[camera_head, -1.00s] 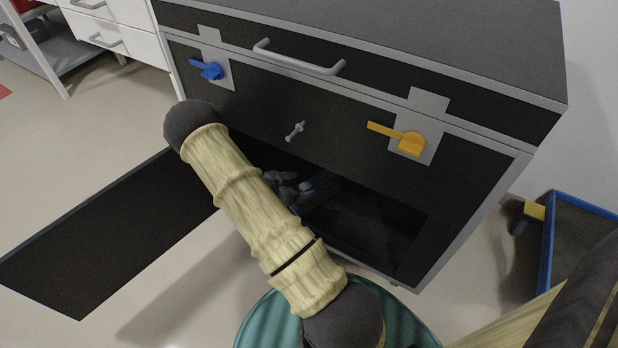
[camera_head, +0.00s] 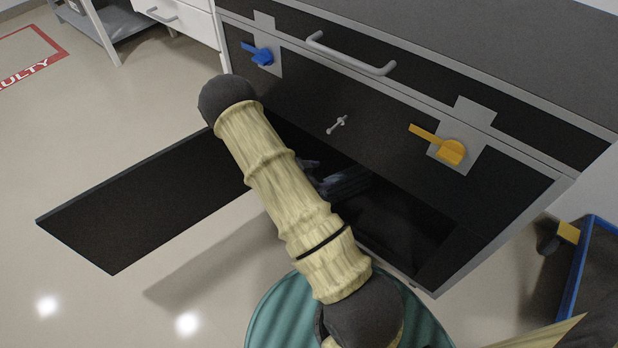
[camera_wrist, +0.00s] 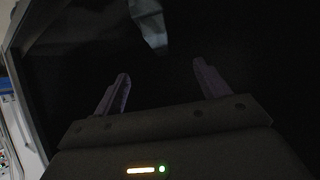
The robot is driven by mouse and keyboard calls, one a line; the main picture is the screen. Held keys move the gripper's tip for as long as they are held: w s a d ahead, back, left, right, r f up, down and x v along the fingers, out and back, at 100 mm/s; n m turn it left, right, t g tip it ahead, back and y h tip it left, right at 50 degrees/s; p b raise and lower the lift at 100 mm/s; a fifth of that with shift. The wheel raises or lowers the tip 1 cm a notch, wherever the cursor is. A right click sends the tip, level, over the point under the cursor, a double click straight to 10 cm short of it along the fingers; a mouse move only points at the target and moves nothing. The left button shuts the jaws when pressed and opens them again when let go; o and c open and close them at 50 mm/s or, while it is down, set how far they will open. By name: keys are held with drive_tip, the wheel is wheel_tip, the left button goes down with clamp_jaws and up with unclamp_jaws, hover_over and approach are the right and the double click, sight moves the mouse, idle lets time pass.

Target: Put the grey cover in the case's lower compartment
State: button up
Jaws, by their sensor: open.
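The case (camera_head: 290,95) is black with grey edging. Its lower compartment (camera_head: 400,225) is open and dark inside. My gripper (camera_wrist: 161,80) is inside or at the mouth of this compartment, largely hidden behind my forearm in the head view. In the wrist view its two fingers stand apart with nothing between them. A pale grey piece (camera_wrist: 150,22) lies beyond the fingertips, apart from them; it may be the grey cover, but the dark hides its full shape.
A black flap (camera_head: 140,205) extends left from the compartment. The case front carries a blue latch (camera_head: 261,55), a yellow latch (camera_head: 447,149), a small knob (camera_head: 337,124) and a grey handle (camera_head: 350,58). A blue-rimmed bin (camera_head: 575,275) stands at right. Floor at left is clear.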

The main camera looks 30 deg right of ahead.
drive_tip(key=w+a+r+n+t+y, duration=0.2)
drive_tip(key=a+r+n+t+y, duration=0.15)
drive_tip(key=a+r, duration=0.25)
drive_tip(key=w+a+r+n+t+y, duration=0.2)
drive_tip(key=w+a+r+n+y, duration=0.1)
drive_tip(key=a+r+n+y, duration=0.3)
drive_tip(key=s+a+r+n+g+y, duration=0.1)
drive_tip(key=s+r+n, duration=0.3)
drive_tip(key=s, duration=0.5)
drive_tip(key=s+a+r+n+g+y, duration=0.1)
drive_tip(key=s+a+r+n, duration=0.3)
drive_tip(key=s, duration=0.6)
wheel_tip(320, 180, up, 3)
drive_tip(key=shift+a+f+g, duration=0.1)
drive_tip(key=shift+a+g, duration=0.1)
drive_tip(key=shift+g, duration=0.45)
